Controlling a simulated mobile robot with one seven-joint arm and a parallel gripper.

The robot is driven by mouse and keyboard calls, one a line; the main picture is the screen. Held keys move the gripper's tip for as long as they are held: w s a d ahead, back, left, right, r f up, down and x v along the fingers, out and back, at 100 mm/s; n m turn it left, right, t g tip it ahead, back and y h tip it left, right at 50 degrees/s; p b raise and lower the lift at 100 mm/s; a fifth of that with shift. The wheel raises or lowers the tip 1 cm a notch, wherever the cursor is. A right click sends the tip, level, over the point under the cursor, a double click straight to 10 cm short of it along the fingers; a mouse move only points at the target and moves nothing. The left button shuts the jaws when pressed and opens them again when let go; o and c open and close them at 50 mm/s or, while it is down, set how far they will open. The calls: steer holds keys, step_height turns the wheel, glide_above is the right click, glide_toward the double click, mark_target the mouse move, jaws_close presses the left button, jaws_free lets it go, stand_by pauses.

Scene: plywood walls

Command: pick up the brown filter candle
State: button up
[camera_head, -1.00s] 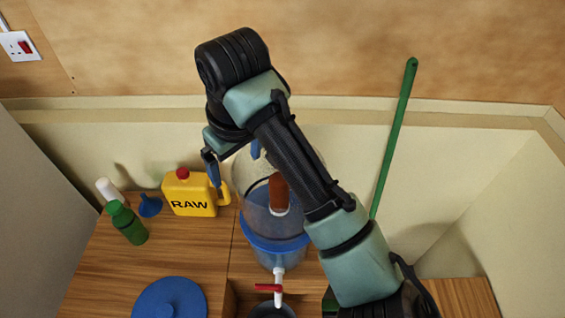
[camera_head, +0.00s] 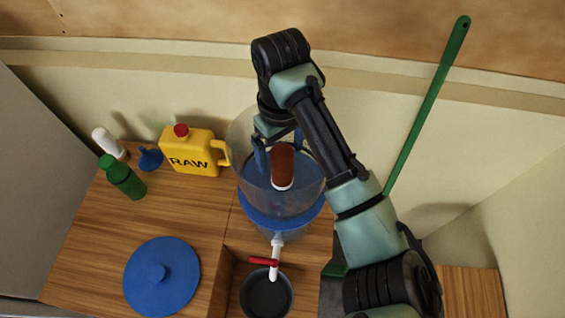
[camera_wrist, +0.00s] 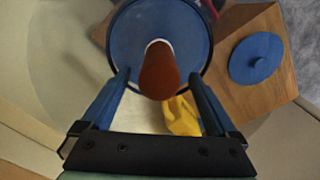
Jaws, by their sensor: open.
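The brown filter candle (camera_head: 283,164) stands upright, with a white base, inside the clear upper container (camera_head: 245,140) of the water filter. In the wrist view the brown candle (camera_wrist: 159,72) lies between my two blue fingers, with a gap on each side. My gripper (camera_head: 279,160) is open and points down into the container's open top. The fingertips (camera_wrist: 163,75) appear on either side of the candle without touching it. The left finger shows in the head view; the right one is partly hidden behind the candle and arm.
A blue lid (camera_head: 161,276) lies on the wooden counter. A dark pot (camera_head: 266,294) sits below the red-handled tap (camera_head: 263,262). A green-handled pole (camera_head: 425,115) leans right.

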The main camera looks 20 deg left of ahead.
steer(key=shift+s+d+f+p, duration=0.15)
steer(key=shift+f+p, duration=0.15)
steer(key=shift+f, duration=0.25)
step_height(320, 180, down, 4)
steer(key=shift+f+p, duration=0.25)
steer(key=shift+p, duration=0.35)
steer(key=shift+r, duration=0.1)
jaws_close()
